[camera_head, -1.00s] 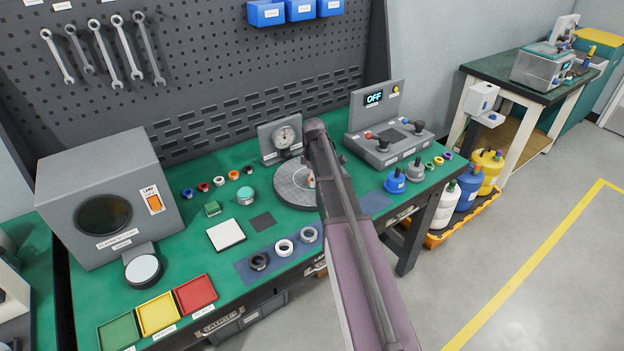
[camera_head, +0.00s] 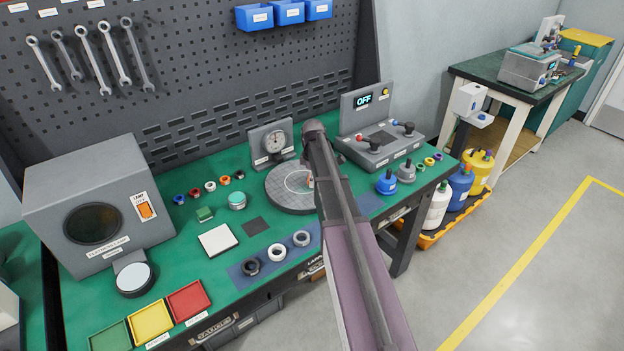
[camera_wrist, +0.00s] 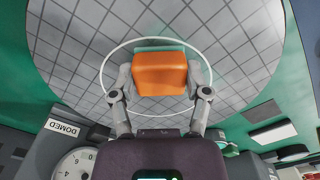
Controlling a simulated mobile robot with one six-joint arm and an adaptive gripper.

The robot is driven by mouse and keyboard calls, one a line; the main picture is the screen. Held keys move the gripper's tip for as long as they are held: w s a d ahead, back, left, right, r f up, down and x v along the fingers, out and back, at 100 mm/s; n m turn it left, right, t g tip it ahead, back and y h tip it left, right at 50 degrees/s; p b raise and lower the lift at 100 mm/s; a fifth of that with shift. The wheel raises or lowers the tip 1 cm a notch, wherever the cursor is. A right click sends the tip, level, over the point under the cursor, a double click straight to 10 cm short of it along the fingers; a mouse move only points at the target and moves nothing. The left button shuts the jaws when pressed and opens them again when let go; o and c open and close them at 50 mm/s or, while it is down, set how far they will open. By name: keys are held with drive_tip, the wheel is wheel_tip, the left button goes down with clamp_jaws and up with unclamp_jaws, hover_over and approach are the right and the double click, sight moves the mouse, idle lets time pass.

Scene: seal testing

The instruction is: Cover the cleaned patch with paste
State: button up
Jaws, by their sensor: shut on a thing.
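My gripper (camera_wrist: 160,78) is shut on an orange block (camera_wrist: 160,73) with a teal edge, one finger on each side of it. The round grey lapping plate (camera_wrist: 75,50) with its grid of lines fills the top of the wrist view. A thin white circle (camera_wrist: 103,75) on the plate rings the block. Whether the block touches the plate cannot be told. No paste is clearly visible on the plate.
A dial gauge (camera_head: 272,143) stands behind the plate, and a switch console (camera_head: 383,145) stands behind right. A teal-topped jar (camera_head: 237,200), white tile (camera_head: 217,240) and several rings lie left and in front.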

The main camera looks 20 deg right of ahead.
sight(302, 187)
drive_tip(key=shift+w+d, duration=0.15)
drive_tip(key=shift+d, duration=0.65)
drive_tip(key=shift+w+d, duration=0.15)
drive_tip(key=shift+d, duration=0.65)
drive_tip(key=shift+w, duration=0.1)
drive_tip(key=shift+w+a, duration=0.1)
drive_tip(key=shift+w, duration=0.4)
drive_tip(key=shift+s+a, duration=0.1)
drive_tip(key=shift+a, duration=0.05)
drive_tip(key=shift+s+a, duration=0.2)
drive_tip(key=shift+a, duration=0.65)
drive_tip(key=shift+s+a, duration=0.2)
drive_tip(key=shift+a, duration=0.65)
drive_tip(key=shift+a, duration=0.1)
drive_tip(key=shift+s+a, duration=0.15)
drive_tip(key=shift+a, duration=0.65)
drive_tip(key=shift+s+a, duration=0.15)
drive_tip(key=shift+a, duration=0.65)
